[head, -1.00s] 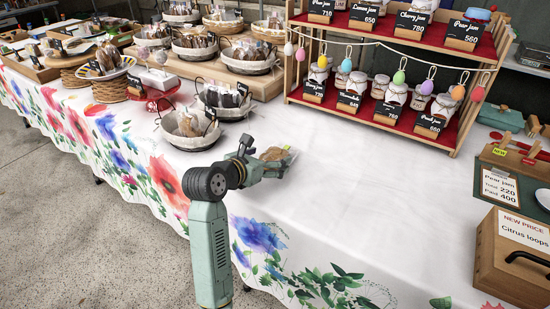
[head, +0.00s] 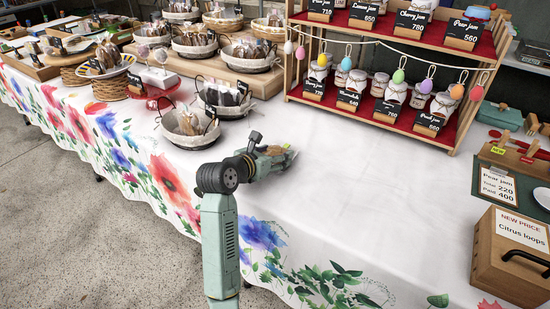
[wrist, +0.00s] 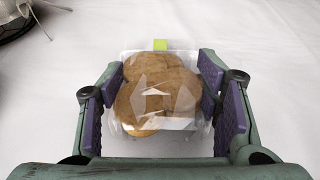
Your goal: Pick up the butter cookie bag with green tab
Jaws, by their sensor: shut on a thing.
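The butter cookie bag (wrist: 155,98) is clear plastic with round brown cookies inside and a green tab (wrist: 160,45) at its far edge. It lies between the purple-padded fingers of my gripper (wrist: 160,80), which is shut on its two sides. In the head view my gripper (head: 279,155) is low over the white tablecloth, right of the nearest basket, and hides most of the bag. Whether the bag still touches the cloth I cannot tell.
A lined wire basket (head: 188,130) stands left of my gripper, with another basket (head: 222,100) of bags behind it. The wooden jam shelf (head: 455,140) stands at the back right. The tablecloth (head: 370,190) right of my gripper is clear.

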